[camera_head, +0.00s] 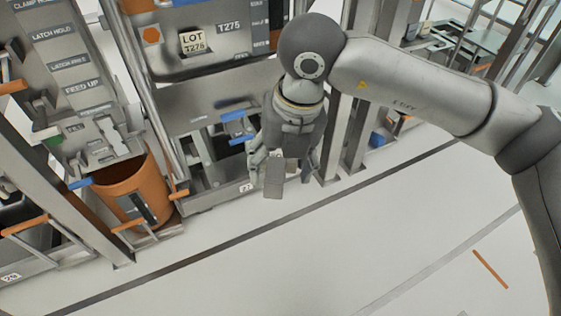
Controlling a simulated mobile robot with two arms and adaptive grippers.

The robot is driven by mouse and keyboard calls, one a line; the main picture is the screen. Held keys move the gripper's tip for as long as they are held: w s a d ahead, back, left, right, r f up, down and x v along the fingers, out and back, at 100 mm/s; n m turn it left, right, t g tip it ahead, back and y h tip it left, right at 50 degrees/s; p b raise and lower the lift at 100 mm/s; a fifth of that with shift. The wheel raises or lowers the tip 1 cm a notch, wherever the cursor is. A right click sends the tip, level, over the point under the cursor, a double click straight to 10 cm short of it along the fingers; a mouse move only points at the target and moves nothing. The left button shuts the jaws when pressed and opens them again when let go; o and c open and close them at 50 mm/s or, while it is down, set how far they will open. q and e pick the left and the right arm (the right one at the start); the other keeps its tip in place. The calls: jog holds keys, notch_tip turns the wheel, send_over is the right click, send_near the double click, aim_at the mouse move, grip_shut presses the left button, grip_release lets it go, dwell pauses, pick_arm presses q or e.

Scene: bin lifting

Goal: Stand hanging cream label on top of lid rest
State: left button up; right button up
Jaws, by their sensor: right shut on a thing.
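I cannot tell which part is the lid rest. My left gripper is not in view.
An orange bin (134,190) stands in the frame at the left. A panel of label plates (78,84) rises above it. Blue and orange handles stick out nearby. Metal posts (357,125) stand right of the gripper.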

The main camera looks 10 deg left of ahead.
jog(key=shift+w+d+f+n, duration=0.1)
jog(key=shift+d+f+n, duration=0.2)
jog(key=shift+d+n, duration=0.4)
jog(key=s+d+f+n+h, duration=0.1)
jog(key=d+f+n, duration=0.2)
jog(key=d+n, duration=0.4)
jog(key=s+d+f+n+g+h, duration=0.1)
jog(key=s+d+f+n, duration=0.1)
jog(key=d+n, duration=0.6)
jog(key=s+d+f+n+h, duration=0.1)
jog(key=d+f+n, duration=0.3)
jog(key=n, duration=1.2)
jog(key=shift+s+d+n+g, duration=0.35)
jog(key=shift+d+n+g, duration=0.05)
jog(key=shift+d, duration=1.45)
jog(key=shift+w, duration=0.1)
